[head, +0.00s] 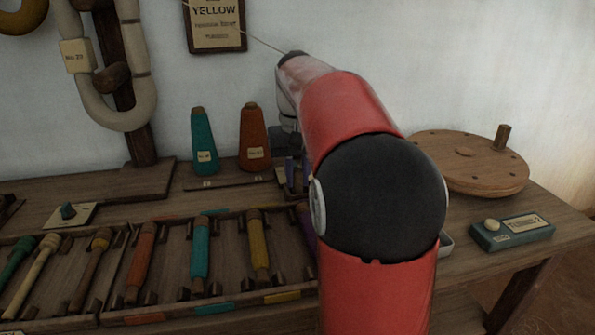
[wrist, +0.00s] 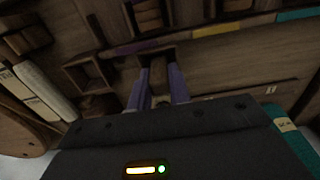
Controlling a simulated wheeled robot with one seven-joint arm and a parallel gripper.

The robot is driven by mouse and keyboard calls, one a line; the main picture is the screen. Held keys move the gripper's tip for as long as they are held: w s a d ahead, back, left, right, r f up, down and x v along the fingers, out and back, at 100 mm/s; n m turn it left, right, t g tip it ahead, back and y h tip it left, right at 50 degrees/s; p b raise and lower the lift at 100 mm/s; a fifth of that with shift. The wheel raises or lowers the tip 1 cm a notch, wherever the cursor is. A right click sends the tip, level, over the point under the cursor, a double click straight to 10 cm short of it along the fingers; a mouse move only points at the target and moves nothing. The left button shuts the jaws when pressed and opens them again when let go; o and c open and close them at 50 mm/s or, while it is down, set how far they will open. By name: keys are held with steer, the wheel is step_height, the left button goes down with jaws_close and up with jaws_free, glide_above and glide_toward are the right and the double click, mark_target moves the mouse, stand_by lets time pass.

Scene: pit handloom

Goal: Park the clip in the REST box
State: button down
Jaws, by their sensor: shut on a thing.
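My gripper (head: 296,178) is mostly hidden behind my red arm in the head view, low over the back of the bench, right of the orange cone. In the wrist view, its two purplish fingers (wrist: 160,78) point away from the camera, with a small, dim brownish thing between them. I take this to be the clip (wrist: 159,74), but its shape is not clear. A small open wooden box (wrist: 85,74) lies left of the fingertips. I cannot read any REST label, so I cannot tell which box is the REST box.
A teal cone (head: 204,142) and an orange cone (head: 253,138) stand left of my gripper. A rack of coloured shuttles (head: 200,262) lies in front. A round wooden wheel (head: 470,163) and a teal box with a knob (head: 511,232) are at the right.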

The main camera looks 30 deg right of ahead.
mark_target(297, 170)
steer(key=c, duration=0.9)
jaws_free()
step_height(297, 170, up, 8)
steer(key=p, duration=0.8)
steer(key=shift+r, duration=0.1)
